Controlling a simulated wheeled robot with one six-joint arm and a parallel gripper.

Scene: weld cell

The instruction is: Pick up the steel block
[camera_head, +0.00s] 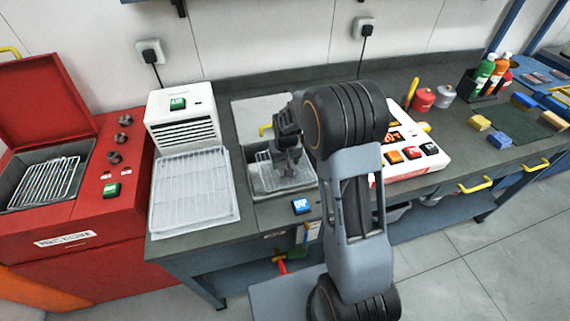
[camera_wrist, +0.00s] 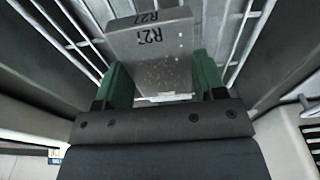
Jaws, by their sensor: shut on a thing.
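The steel block (camera_wrist: 152,58) is a grey box marked "R27" in the wrist view. It stands between the two green fingertips of my gripper (camera_wrist: 162,84), which are shut on its sides. Behind the block are the wires of a rack (camera_wrist: 75,38). I cannot tell whether the block touches the rack. In the head view my gripper (camera_head: 287,162) points down into a sunken metal basin (camera_head: 262,182) in the bench. There the block cannot be told apart from the dark gripper.
Left of the basin are a white vented unit (camera_head: 183,118), a wire drying rack (camera_head: 194,190) and a red open-lidded machine (camera_head: 70,180). A blue-topped button (camera_head: 301,205) sits at the basin's front. A white button panel (camera_head: 408,150) is to the right, partly behind my arm.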

